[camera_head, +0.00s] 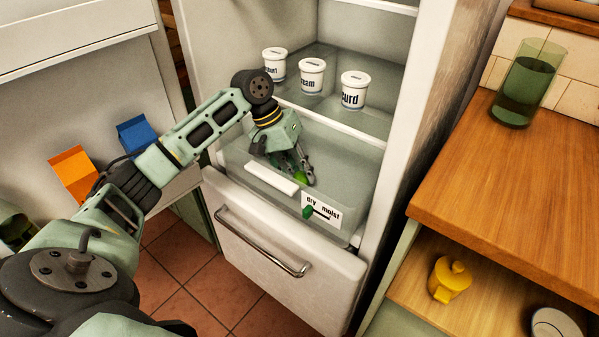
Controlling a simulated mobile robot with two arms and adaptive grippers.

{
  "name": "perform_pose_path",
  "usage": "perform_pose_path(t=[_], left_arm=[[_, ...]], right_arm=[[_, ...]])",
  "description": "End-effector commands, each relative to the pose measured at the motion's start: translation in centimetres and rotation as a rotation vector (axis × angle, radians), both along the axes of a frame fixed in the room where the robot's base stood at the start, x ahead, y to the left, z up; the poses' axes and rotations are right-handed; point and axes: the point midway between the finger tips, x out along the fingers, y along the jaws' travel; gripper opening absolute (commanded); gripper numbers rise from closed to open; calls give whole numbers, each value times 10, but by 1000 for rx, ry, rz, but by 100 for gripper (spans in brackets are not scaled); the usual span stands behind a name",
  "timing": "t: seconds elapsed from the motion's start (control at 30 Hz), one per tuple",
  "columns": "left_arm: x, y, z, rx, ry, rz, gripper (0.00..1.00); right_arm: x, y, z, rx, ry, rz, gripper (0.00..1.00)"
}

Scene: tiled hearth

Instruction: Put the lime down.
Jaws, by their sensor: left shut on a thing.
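The lime (300,178) is a small bright green fruit at the fingertips of my left gripper (297,168). The gripper points down and is shut on the lime, partly covering it. Both are at the clear crisper drawer (240,156) low in the open fridge, within its outline. I cannot tell whether the lime touches the drawer's floor. The drawer's front has a white handle strip (271,178) and a "dry / moist" label (321,212) with a green slider (308,211). My right gripper is not in view.
Three white tubs, "yogurt" (275,64), "cream" (312,76) and "curd" (354,91), stand on the glass shelf above. Orange (74,172) and blue (137,133) cartons are in the fridge door at left. A green glass (530,84) stands on the wooden counter (500,190).

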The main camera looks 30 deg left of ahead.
Motion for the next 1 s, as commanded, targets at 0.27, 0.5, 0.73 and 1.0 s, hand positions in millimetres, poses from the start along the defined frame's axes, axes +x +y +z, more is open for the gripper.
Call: perform_pose_path(t=[0.27,0.5,0.73,1.0], left_arm=[[0,0,0,0,0,0,47],[0,0,0,0,0,0,47],[0,5,13,1,-2,2,47],[-7,28,67,0,-4,2,47]], right_arm=[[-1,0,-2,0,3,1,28],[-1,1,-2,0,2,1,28],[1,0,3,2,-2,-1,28],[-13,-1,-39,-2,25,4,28]])
